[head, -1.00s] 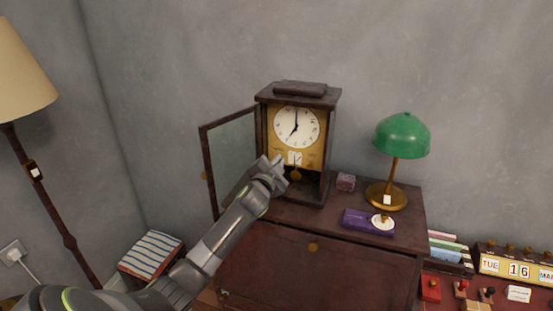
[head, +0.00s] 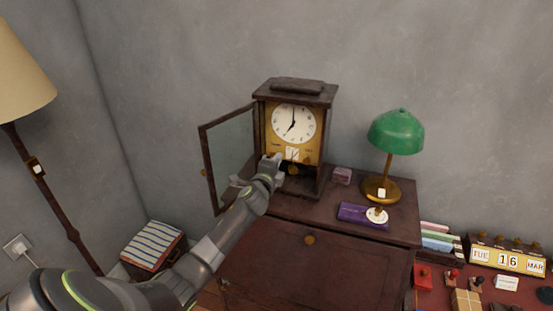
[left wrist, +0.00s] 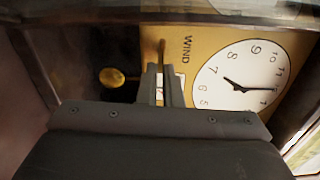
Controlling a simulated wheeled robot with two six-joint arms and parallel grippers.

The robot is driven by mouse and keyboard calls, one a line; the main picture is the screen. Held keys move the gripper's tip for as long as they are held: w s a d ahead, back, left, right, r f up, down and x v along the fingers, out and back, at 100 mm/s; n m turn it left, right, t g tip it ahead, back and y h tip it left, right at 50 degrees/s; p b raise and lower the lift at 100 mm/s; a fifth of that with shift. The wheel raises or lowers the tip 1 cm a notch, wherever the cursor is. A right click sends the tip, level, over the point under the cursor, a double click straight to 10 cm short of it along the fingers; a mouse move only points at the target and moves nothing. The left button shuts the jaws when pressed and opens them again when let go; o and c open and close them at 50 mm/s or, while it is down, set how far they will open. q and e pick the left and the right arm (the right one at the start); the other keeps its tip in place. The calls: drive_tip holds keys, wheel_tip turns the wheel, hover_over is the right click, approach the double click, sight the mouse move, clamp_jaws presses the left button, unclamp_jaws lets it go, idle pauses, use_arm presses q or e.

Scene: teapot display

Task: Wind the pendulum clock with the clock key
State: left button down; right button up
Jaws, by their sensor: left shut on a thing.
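The pendulum clock (head: 295,123) stands on a dark cabinet with its glass door (head: 231,152) swung open to the left. In the left wrist view, its brass plate (left wrist: 208,36) reads "WIND" beside the dial. The brass pendulum bob (left wrist: 112,77) hangs at the left of that view. My left gripper (head: 272,162) is at the open front, below the dial. In the left wrist view, the gripper (left wrist: 161,82) is shut on a slim brownish piece, taken as the clock key (left wrist: 162,50), beside the lettering. Whether it is seated in the clock is unclear. My right gripper is out of view.
On the cabinet (head: 285,245) to the right are a small pinkish box (head: 342,176), a purple box (head: 356,215), a round white tag (head: 377,215) and a green lamp (head: 396,132). The open door stands left of my gripper. A floor lamp (head: 45,180) is far left.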

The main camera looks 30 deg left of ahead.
use_arm(q)
drive_tip(key=shift+f+m, duration=0.15)
drive_tip(key=shift+m, duration=0.45)
drive_tip(key=c, duration=1.6)
unclamp_jaws()
drive_tip(key=b+v, duration=0.2)
drive_tip(key=v, duration=1.5)
drive_tip(key=shift+s+d, duration=0.2)
